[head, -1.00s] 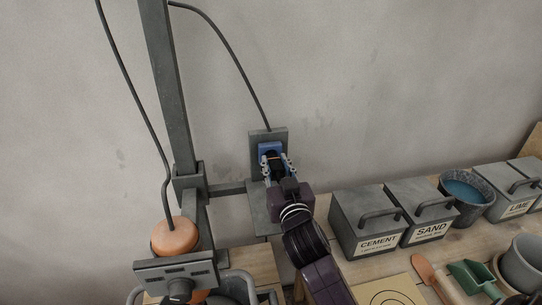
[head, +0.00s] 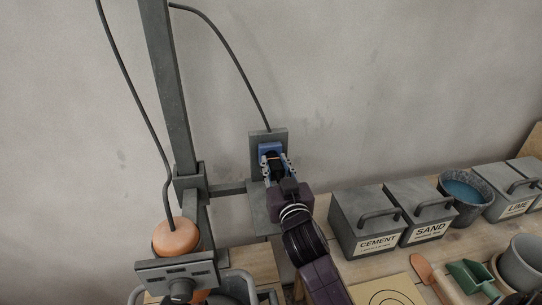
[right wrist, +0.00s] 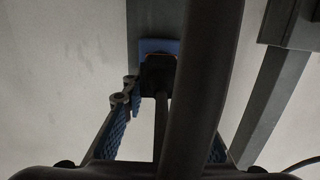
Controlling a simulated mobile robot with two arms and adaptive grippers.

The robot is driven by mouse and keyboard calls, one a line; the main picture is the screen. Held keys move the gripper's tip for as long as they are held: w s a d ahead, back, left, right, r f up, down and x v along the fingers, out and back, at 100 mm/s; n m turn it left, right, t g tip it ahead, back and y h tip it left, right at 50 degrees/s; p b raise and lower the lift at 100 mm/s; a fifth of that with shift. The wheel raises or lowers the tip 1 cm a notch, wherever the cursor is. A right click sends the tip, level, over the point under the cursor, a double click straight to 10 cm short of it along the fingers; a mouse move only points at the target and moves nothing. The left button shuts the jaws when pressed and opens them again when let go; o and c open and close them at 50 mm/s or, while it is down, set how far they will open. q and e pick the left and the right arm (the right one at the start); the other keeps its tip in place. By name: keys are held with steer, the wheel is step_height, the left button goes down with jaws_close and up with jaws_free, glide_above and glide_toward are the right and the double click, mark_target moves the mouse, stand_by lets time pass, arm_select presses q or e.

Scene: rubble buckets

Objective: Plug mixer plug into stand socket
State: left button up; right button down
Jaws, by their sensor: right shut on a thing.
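The stand socket (head: 267,148) is a blue block on a grey plate fixed to the stand's side arm, in front of the wall. It also shows in the right wrist view (right wrist: 158,46). My right gripper (head: 276,167) is at the socket and shut on the dark mixer plug (right wrist: 158,72). The plug lies up against the blue socket; how deep it sits in it I cannot tell. A dark cable or bar crosses the wrist view and hides part of the right finger. The orange mixer (head: 175,238) hangs on the stand at lower left. My left gripper is out of view.
Grey cement (head: 350,212) and sand (head: 408,198) boxes stand on the bench right of my arm. Beyond are a bucket of blue liquid (head: 483,207) and a lime box (head: 508,198). A green scoop (head: 472,275) lies in front. The stand's post (head: 168,80) rises at left.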

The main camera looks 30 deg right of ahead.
steer(key=shift+x, duration=1.2)
steer(key=c, duration=1.5)
jaws_free()
steer(key=shift+o, duration=0.2)
steer(key=shift+s, duration=0.15)
steer(key=v, duration=1.1)
steer(key=shift+s+a, duration=0.15)
steer(key=shift+s, duration=0.25)
